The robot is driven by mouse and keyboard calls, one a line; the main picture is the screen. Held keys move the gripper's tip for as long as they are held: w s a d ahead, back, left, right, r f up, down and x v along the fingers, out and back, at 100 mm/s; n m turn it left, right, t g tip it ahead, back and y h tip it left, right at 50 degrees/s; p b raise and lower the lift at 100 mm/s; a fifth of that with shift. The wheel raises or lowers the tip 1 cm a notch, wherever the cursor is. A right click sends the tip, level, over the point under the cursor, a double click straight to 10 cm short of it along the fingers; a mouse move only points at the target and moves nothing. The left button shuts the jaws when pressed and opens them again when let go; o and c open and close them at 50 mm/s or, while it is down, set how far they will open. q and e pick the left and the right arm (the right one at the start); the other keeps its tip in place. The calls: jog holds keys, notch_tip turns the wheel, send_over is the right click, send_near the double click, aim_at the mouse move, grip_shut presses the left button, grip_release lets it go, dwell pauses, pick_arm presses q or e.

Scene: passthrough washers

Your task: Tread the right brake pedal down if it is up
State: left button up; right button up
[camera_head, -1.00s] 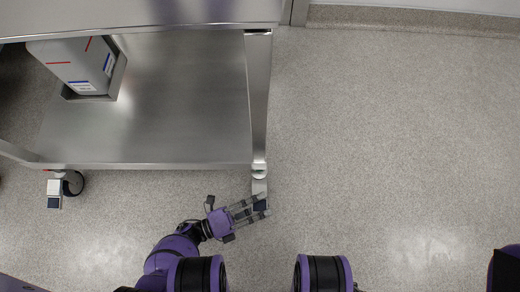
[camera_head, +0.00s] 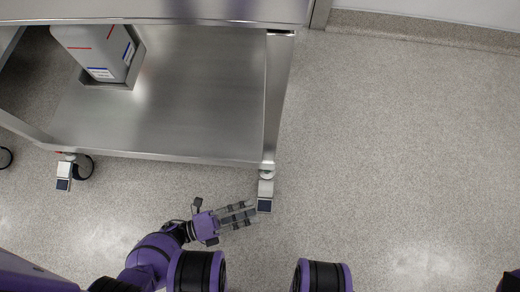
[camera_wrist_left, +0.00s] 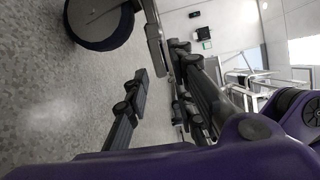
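The right brake pedal (camera_head: 264,205) is a small dark-blue pad at the end of a pale caster bracket, under the near right corner of the steel cart (camera_head: 160,90). I cannot tell from this angle whether it is up or down. My left gripper (camera_head: 254,211) is low over the floor, just left of the pad, its fingers pointing right. Its fingers are apart with nothing between them. In the left wrist view the gripper (camera_wrist_left: 165,75) shows against the floor and a caster wheel (camera_wrist_left: 100,22) is at the top left. My right gripper is not in view.
The left brake pedal (camera_head: 63,184) is under the cart's near left corner. A grey box (camera_head: 100,50) stands on the lower shelf. The speckled floor (camera_head: 400,150) right of the cart is clear up to the wall.

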pick_arm(q)
jog(key=v, duration=0.6)
jog(key=shift+s+a, duration=0.15)
jog(key=shift+a, duration=0.05)
